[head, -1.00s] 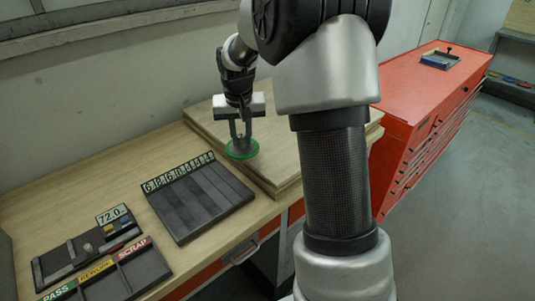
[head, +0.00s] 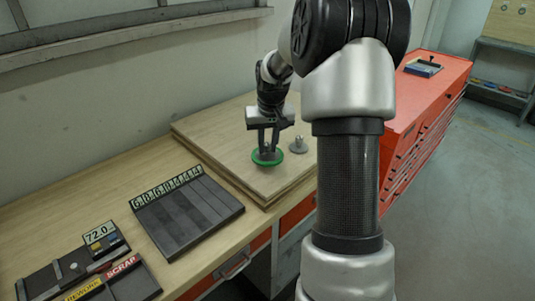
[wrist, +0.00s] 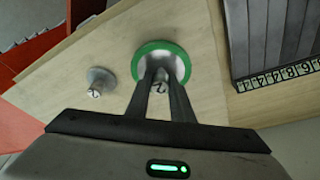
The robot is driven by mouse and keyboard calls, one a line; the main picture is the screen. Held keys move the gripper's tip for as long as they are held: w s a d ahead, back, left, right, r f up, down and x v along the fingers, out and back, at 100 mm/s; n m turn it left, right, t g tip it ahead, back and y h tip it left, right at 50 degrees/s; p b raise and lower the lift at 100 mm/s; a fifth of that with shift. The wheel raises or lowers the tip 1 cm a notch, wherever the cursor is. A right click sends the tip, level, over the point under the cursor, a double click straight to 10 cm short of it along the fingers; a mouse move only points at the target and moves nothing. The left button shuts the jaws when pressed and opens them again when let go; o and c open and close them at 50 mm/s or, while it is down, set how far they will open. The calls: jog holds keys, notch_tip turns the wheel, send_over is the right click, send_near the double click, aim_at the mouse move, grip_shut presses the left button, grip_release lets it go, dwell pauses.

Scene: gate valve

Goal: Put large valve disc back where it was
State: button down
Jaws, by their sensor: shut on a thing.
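The large valve disc (head: 267,158) has a green rim and a grey centre with a stem. My gripper (head: 268,146) is shut on its stem from above, and the disc is low over the wooden board (head: 225,140); I cannot tell whether it touches. In the wrist view the green rim (wrist: 143,55) shows around my fingertips (wrist: 160,84). A smaller grey valve disc (head: 298,145) with a stem stands on the board just right of the held one. It also shows left of my fingers in the wrist view (wrist: 97,80).
A dark slotted rack (head: 190,220) with number labels lies left of the board on the bench. Dark trays with REWORK and SCRAP labels (head: 122,280) and a 72.0 display (head: 100,232) are at lower left. A red cabinet (head: 430,95) stands at right.

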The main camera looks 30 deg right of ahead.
aim_at(268, 152)
jog(key=shift+f, duration=1.5)
jog(key=shift+f, duration=0.2)
jog(key=c, duration=1.6)
grip_release()
jog(key=shift+o, duration=0.2)
jog(key=shift+s+r, duration=0.1)
jog(key=shift+r, duration=0.4)
jog(key=v, duration=1.1)
jog(key=shift+s+r, duration=0.1)
